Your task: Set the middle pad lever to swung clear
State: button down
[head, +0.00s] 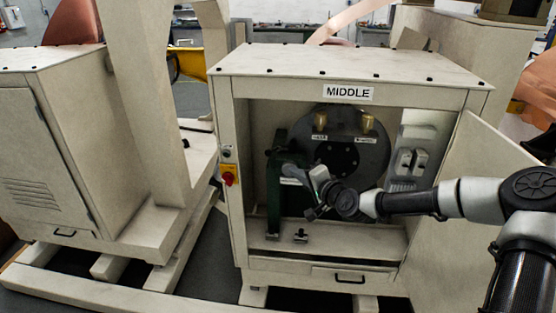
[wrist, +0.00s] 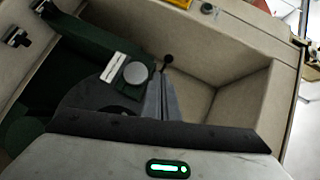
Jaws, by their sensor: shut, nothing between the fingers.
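The middle cabinet (head: 345,94), labelled MIDDLE, stands open at the front. Inside, a dark green bracket (head: 273,205) stands left of a large grey disc (head: 372,158). In the wrist view, a green arm (wrist: 95,45) carries a white label and a round grey pivot cap (wrist: 135,72). A thin dark lever with a black ball end (wrist: 168,59) shows just right of the cap. My gripper (head: 311,212) is inside the cabinet opening, in front of the bracket and disc, shut and empty. It hides part of the mechanism; whether it touches the lever I cannot tell.
The cabinet door (head: 475,200) is swung open at the right, behind my arm. A red switch on a yellow plate (head: 229,175) is on the left frame. Two small dark fittings (head: 300,236) sit on the cabinet floor. Another beige cabinet (head: 45,150) stands at the left.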

jog(key=shift+w+d+r+m+t, duration=0.25)
jog(key=shift+w+d+m+t, duration=0.15)
jog(key=shift+w+d+m, duration=0.1)
jog(key=shift+w+d+r+m+t, duration=0.2)
jog(key=shift+w+d+m+t, duration=0.2)
jog(key=shift+w+m, duration=0.1)
send_near(272, 151)
jog(key=w+d, duration=0.1)
jog(key=w, duration=0.2)
jog(key=a, duration=0.2)
jog(key=w+a+p, duration=0.1)
jog(key=shift+a+f, duration=0.3)
jog(key=shift+a, duration=0.05)
jog(key=shift+a+h, duration=0.1)
jog(key=shift+h, duration=0.2)
